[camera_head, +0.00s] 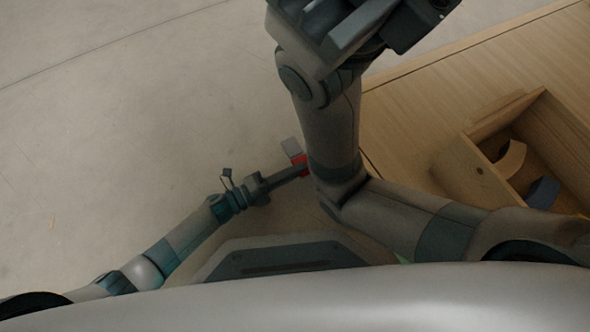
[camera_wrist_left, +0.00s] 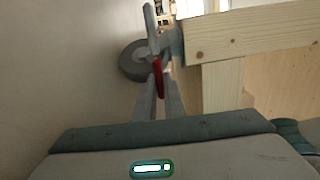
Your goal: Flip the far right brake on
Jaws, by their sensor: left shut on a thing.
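The red brake lever (camera_wrist_left: 158,76) sits beside a dark grey caster wheel (camera_wrist_left: 132,62) in the left wrist view. A light grey piece (camera_wrist_left: 151,28) rises just above the red lever. My left gripper (camera_wrist_left: 158,90) has its two fingers close together, shut on the red lever. In the head view the red brake lever (camera_head: 299,160) shows at the tip of my left gripper (camera_head: 300,170), partly hidden behind my right arm. My right gripper (camera_head: 350,25) is at the top of the head view, and its fingertips cannot be made out clearly.
A pale wooden frame (camera_wrist_left: 250,32) with a post stands right of the wheel. In the head view, a wooden table (camera_head: 410,110) fills the right, with an open wooden box (camera_head: 462,170) holding a curved wooden piece (camera_head: 511,158) and a blue-grey piece (camera_head: 543,193).

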